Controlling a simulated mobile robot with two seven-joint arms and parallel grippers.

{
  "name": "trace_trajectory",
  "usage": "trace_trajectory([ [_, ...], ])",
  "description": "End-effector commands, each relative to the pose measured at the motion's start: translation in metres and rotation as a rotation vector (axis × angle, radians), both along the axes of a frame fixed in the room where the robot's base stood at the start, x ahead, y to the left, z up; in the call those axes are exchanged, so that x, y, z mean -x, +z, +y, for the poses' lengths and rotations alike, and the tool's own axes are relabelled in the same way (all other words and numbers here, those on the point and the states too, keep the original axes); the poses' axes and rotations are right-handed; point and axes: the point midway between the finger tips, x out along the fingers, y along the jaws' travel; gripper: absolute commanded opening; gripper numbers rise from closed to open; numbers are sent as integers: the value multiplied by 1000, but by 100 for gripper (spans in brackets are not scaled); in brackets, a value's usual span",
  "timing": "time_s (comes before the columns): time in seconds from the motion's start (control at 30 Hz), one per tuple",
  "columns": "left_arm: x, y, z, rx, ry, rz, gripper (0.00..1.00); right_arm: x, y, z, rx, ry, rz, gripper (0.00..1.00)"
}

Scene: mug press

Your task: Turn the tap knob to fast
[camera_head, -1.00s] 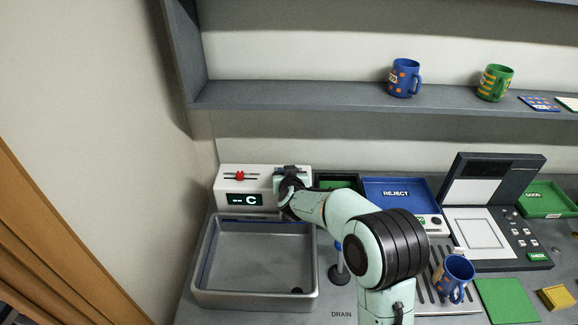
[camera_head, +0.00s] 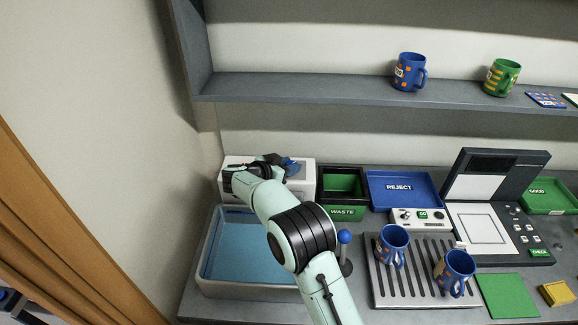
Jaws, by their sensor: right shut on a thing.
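The white tap box (camera_head: 306,176) stands behind the sink at the back left. My right gripper (camera_head: 232,181) is at the left part of its front and is shut on the tap knob. The gripper hides the red knob, its slot and the display, so the setting cannot be read. A blue part (camera_head: 291,164) shows on top of the box, right of the gripper. The sink (camera_head: 205,262) below holds blue water (camera_head: 245,250). My left gripper is not in view.
A green waste bin (camera_head: 342,186) and a blue reject tray (camera_head: 402,190) stand right of the box. Two blue mugs (camera_head: 392,246) (camera_head: 455,272) stand on the slatted rack (camera_head: 412,275). A blue-topped lever (camera_head: 345,237) is beside my arm.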

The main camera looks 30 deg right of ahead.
Motion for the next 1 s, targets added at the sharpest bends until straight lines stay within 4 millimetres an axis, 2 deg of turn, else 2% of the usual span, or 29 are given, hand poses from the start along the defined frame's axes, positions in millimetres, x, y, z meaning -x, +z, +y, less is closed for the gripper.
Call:
trace_trajectory([
  [0.3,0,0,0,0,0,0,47,-2,1,-1,3,-74,-3,7],
  [0.7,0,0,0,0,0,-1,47,-1,2,-2,4,-81,-4,7],
  [0.73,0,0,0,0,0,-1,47,-1,2,-2,4,-81,-4,41],
  [0.8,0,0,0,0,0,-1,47,-1,2,-1,4,-81,-4,63],
  [1.0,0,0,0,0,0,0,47,-1,1,-1,2,-80,-2,63],
])
